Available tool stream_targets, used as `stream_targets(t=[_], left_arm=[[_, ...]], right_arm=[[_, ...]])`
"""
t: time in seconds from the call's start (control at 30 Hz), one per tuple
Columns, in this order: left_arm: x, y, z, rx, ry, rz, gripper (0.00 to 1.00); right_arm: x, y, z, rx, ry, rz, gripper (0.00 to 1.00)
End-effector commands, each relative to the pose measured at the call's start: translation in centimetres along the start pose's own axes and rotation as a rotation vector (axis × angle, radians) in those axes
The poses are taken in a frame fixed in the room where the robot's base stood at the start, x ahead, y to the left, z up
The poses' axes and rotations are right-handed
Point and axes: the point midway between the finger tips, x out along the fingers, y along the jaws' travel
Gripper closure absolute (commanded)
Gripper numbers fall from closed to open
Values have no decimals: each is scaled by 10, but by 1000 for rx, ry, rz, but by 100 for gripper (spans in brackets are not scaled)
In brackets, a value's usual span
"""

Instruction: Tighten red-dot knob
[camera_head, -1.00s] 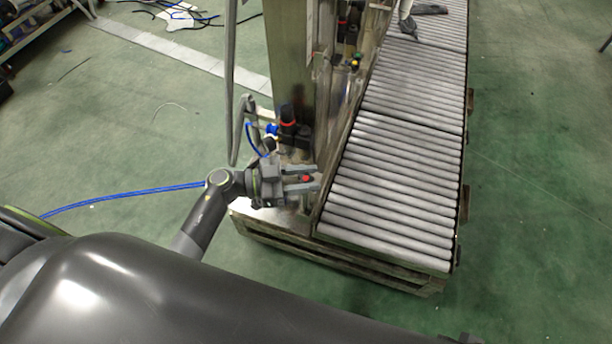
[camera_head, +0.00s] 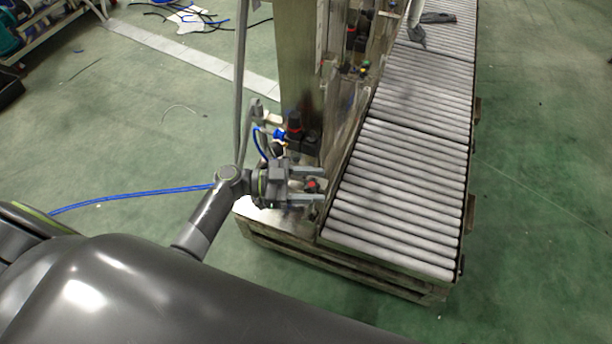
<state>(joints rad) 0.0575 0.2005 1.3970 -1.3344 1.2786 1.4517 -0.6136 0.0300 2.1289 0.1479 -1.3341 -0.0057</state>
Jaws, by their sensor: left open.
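The red-dot knob (camera_head: 312,185) shows as a small red spot on a dark body near the left side of the roller conveyor. My left gripper (camera_head: 317,185) reaches in from the left and is open. Its two fingers lie one above and one below the knob in the picture, with the red spot between them. I cannot tell whether the fingers touch the knob. The knob's lower part is hidden. My right gripper is not in view.
The roller conveyor (camera_head: 397,195) runs away to the upper right. A blue hose (camera_head: 130,196) lies on the green floor at left, which is otherwise mostly open.

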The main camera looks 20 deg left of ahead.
Motion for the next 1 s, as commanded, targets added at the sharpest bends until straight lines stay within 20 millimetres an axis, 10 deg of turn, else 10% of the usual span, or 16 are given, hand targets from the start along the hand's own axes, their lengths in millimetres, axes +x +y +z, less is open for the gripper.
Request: stream_targets(t=[0.33,1.0], left_arm=[[-19,0,0,0,-4,-1,45],[-162,0,1,-2,-3,-1,45]], right_arm=[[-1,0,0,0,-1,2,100],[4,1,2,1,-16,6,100]])
